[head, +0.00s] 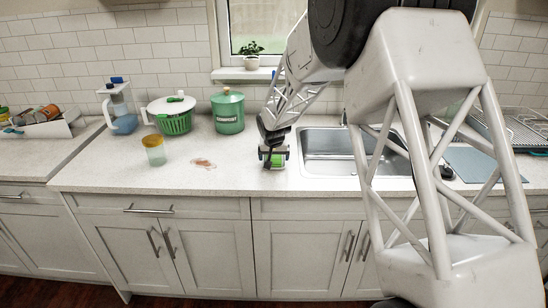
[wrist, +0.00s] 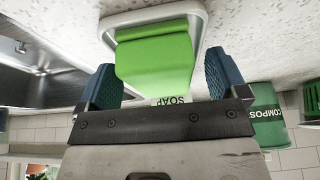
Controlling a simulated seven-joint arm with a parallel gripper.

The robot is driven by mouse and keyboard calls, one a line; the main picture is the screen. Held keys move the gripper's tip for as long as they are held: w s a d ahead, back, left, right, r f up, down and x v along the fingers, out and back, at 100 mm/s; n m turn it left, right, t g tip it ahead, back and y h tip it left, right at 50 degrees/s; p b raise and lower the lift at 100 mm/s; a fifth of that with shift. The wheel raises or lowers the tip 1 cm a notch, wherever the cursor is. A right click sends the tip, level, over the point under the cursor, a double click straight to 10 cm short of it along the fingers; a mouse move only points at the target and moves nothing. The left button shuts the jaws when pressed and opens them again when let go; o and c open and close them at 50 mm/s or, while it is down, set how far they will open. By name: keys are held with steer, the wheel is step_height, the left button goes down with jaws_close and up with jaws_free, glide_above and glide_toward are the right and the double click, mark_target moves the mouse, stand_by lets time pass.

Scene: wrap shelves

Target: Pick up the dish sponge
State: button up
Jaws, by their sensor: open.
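A bright green block, which looks like the dish sponge (wrist: 155,62), sits in a pale, round-cornered tray (wrist: 198,20) in the wrist view. Upside-down letters reading SOAP show on a white part between the block and my gripper's palm. In the head view the green block (head: 276,161) is at the counter's front, left of the sink, partly hidden by my gripper (head: 273,156). My gripper is open and points down over it. Its two blue fingers stand on either side of the block in the wrist view, with a gap visible on each side.
The sink (head: 335,145) lies just right of my gripper. A reddish stain (head: 203,163) marks otherwise clear counter.

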steer(key=c, duration=1)
steer(key=shift+r, duration=0.15)
steer(key=shift+r, duration=1.5)
steer(key=shift+s+r, duration=0.2)
steer(key=shift+s, duration=0.1)
steer(key=s+d, duration=0.1)
steer(key=s, duration=0.4)
steer(key=s+d+r, duration=0.1)
steer(key=s, duration=0.4)
steer(key=s+d, duration=0.1)
steer(key=s, duration=0.4)
steer(key=shift+d+r, duration=0.15)
steer(key=shift+d, duration=0.05)
